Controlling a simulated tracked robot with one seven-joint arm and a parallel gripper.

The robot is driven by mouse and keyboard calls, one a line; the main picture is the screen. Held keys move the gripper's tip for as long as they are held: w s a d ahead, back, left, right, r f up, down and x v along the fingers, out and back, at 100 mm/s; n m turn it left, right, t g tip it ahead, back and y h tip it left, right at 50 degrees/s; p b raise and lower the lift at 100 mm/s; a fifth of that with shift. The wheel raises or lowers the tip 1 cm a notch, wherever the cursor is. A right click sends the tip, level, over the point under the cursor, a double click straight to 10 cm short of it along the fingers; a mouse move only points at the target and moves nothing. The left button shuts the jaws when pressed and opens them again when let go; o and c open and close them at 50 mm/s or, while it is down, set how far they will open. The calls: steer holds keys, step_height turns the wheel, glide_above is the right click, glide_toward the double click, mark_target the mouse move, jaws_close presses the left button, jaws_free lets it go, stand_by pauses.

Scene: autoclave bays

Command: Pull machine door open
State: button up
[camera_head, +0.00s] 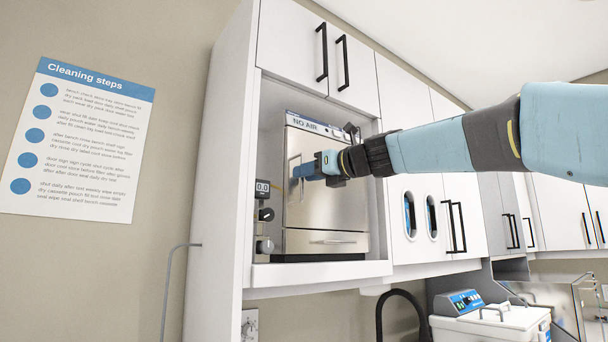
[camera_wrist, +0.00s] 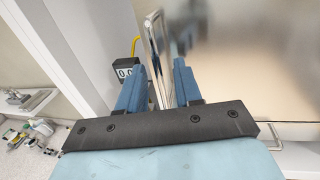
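The machine door (camera_head: 310,207) is a shiny metal panel on a unit set in a white cabinet bay, and it looks closed. In the wrist view the door (camera_wrist: 240,70) fills the upper right with a blurred reflection. A vertical metal bar handle (camera_wrist: 154,42) stands at the door's left edge. My gripper (camera_head: 300,171) is at the left part of the door. In the wrist view my gripper (camera_wrist: 160,66) has its two blue fingers apart, with the handle bar between them. I cannot tell whether either finger touches the bar.
A small display reading 0.0 (camera_head: 263,187) and black knobs sit left of the door. A lower metal drawer-like panel (camera_head: 325,241) is beneath it. White cupboards with black handles (camera_head: 322,52) are above and right. A white bench machine (camera_head: 490,325) stands lower right.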

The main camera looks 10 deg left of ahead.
steer(key=shift+w+a, duration=0.1)
steer(key=shift+a, duration=0.15)
steer(key=shift+c, duration=0.3)
jaws_close()
stand_by(1.0)
